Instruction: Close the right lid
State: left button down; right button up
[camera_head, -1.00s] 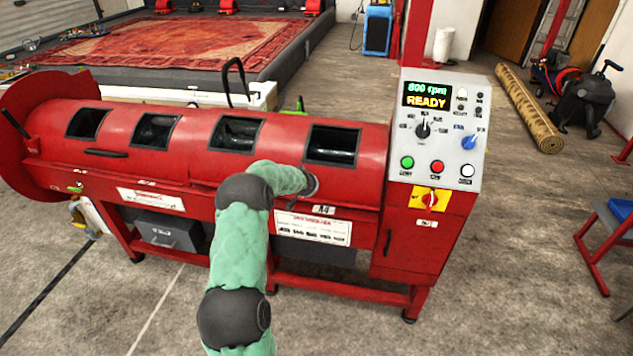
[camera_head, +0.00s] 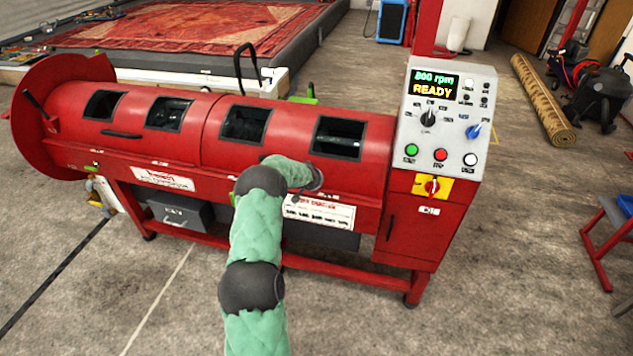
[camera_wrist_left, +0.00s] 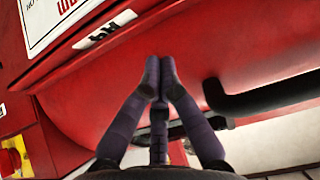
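The red drum machine (camera_head: 60,147) stands across the head view. Its right lid (camera_head: 290,120) is a curved red cover with two dark windows; I cannot tell whether it sits fully down. The left lid (camera_head: 190,135) beside it carries a black bar handle. My left arm reaches to the front of the right lid, and its gripper is hidden behind the wrist there. In the left wrist view, my left gripper (camera_wrist_left: 159,90) has its fingertips together with nothing visible between them, close to the red curved surface. A black bar handle (camera_wrist_left: 265,97) lies beside the fingers. My right gripper is out of view.
A control panel (camera_head: 448,118) reading READY stands at the machine's right end. A tall black loop handle (camera_head: 247,65) rises behind the drum. A rolled rug (camera_head: 543,100) and a black vacuum (camera_head: 600,95) are at the right. Concrete floor in front is clear.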

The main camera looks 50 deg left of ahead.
pick_arm(q)
jog(key=shift+w+r, duration=0.1)
jog(key=shift+r, duration=0.4)
jog(key=s+d+b, duration=0.3)
jog(key=s+d, duration=0.2)
jog(key=s, duration=0.3)
jog(key=shift+f, duration=0.2)
dwell(0.4)
jog(key=shift+s, duration=0.1)
